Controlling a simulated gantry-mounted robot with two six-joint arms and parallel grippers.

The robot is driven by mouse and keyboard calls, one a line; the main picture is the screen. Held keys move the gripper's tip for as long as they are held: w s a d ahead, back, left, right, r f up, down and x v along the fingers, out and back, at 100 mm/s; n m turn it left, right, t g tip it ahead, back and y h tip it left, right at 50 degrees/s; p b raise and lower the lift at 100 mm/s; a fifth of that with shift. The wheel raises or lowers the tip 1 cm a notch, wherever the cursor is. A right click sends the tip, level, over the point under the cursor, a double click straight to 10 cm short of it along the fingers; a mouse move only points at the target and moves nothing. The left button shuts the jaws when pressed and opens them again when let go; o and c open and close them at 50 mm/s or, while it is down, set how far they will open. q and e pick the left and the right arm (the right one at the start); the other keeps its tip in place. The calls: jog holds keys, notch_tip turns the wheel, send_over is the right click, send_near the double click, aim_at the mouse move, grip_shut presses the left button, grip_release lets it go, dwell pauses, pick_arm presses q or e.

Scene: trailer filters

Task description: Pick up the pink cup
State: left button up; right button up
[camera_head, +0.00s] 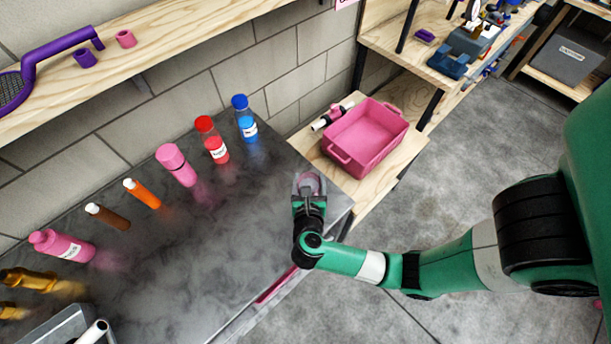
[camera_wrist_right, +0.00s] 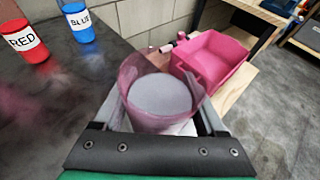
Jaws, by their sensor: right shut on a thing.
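The pink cup (camera_head: 309,184) is at the right end of the dark worktop, mostly hidden by my right gripper in the head view. In the right wrist view the cup (camera_wrist_right: 160,92) is translucent pink with a pale grey round inside, and it stands between the two fingers. My right gripper (camera_head: 309,190) is shut on the cup, with a finger on each side of it. I cannot tell whether the cup touches the worktop. My left gripper is not in view.
A red bottle (camera_head: 212,140) and a blue bottle (camera_head: 244,119) stand at the back of the dark worktop (camera_head: 220,240), with several other bottles to their left. A pink bin (camera_head: 365,137) sits on a wooden shelf beyond the worktop's right end. The worktop's middle is clear.

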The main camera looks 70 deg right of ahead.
jog(key=s+a+r+p, duration=0.2)
jog(key=s+a+r, duration=0.3)
jog(key=s+a, duration=0.2)
jog(key=shift+s+a+r, duration=0.15)
jog(key=shift+a+r, duration=0.05)
jog(key=shift+r, duration=0.2)
dwell(0.3)
